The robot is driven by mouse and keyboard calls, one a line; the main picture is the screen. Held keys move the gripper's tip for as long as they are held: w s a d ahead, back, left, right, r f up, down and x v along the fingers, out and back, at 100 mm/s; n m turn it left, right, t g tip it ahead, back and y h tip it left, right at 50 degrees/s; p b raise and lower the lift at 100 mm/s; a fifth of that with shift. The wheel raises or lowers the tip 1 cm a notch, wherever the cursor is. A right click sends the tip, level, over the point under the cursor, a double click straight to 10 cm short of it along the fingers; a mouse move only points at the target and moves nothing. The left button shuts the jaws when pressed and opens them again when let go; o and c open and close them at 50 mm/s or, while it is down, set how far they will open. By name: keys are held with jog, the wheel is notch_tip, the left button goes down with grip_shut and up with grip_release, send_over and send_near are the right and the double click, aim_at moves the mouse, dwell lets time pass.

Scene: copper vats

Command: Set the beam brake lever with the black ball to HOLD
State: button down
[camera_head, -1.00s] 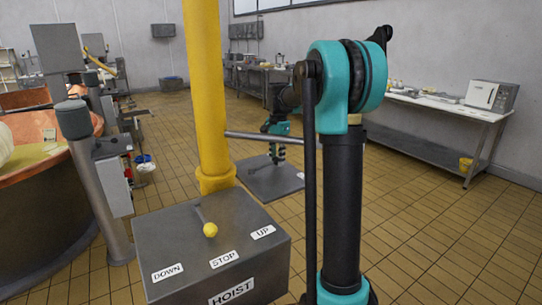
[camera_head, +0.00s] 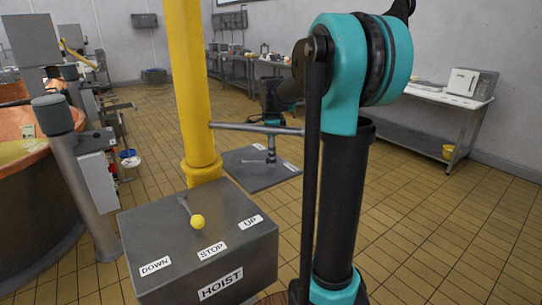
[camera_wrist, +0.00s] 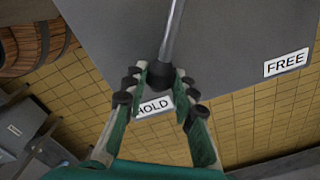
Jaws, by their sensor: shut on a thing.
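The black ball (camera_wrist: 160,75) sits at the end of a thin grey lever rod (camera_wrist: 173,30) in the wrist view. My gripper (camera_wrist: 161,79) has its two fingers on either side of the ball and is shut on it. The ball lies right by the white HOLD label (camera_wrist: 154,107), which the fingers partly cover. The FREE label (camera_wrist: 286,62) is off to the right on the same grey plate (camera_wrist: 225,50). In the head view the plate (camera_head: 240,169) stands beyond the hoist box; the ball cannot be made out there.
A grey hoist box (camera_head: 165,235) with a yellow-ball lever (camera_head: 197,221) stands in front. A yellow column (camera_head: 187,90) rises behind it, with a horizontal grey bar (camera_head: 235,127). A copper vat (camera_head: 20,190) is at left. Tiled floor is open at right.

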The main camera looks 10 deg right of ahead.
jog(key=shift+s, duration=0.2)
dwell(0.3)
jog(key=c, duration=1.2)
grip_release()
jog(key=shift+r, duration=0.1)
notch_tip(320, 180, up, 12)
jog(key=shift+s, duration=0.15)
